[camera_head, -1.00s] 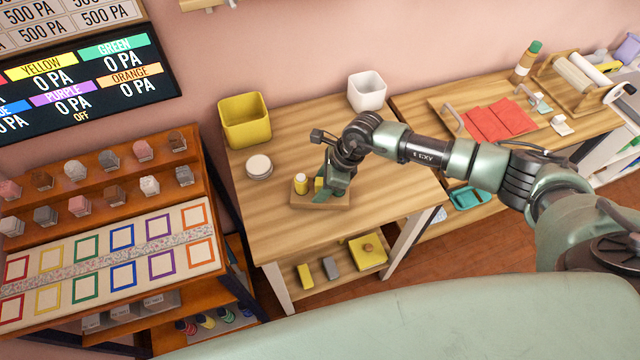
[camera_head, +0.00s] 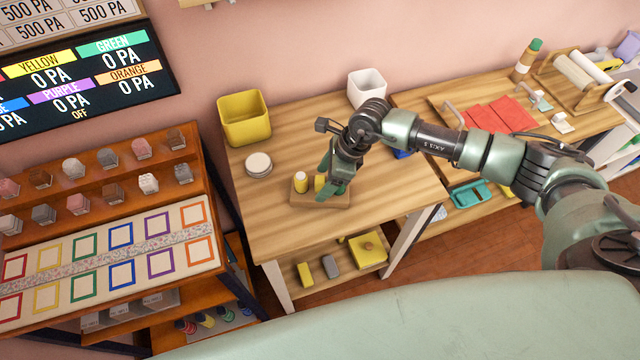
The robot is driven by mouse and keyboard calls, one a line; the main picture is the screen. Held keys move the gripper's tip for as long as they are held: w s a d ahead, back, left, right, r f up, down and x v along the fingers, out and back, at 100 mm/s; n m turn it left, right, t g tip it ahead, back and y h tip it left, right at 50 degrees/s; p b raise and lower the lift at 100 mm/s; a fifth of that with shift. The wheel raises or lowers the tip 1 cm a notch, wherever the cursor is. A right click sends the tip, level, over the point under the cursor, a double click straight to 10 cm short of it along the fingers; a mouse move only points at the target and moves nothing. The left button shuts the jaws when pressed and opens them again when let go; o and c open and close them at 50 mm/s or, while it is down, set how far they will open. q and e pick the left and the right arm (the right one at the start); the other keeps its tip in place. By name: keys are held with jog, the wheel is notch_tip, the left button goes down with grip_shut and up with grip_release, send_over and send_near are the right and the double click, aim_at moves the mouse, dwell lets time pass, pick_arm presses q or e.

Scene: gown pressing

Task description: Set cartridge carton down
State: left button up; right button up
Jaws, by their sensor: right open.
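A small wooden board (camera_head: 336,201) lies on the wooden table (camera_head: 270,225). A yellow jar with a pale cap (camera_head: 301,183) stands on its left part. Beside it, a small yellow block (camera_head: 319,182), which looks like the cartridge carton, stands on the board. My right gripper (camera_head: 325,190) is open, with its green fingers pointing down just right of the yellow block. The fingers partly overlap the block in this view, and I cannot tell whether they touch it. My left gripper is not in view.
A yellow bin (camera_head: 244,120) and a white bin (camera_head: 366,90) stand at the table's back. A round white-lidded tin (camera_head: 259,164) sits left of the board. Yellow and grey items lie on the shelf below. The table's front left is clear.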

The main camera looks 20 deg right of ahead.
jog(key=b+v, duration=0.2)
jog(key=v, duration=0.7)
jog(key=shift+r, duration=0.1)
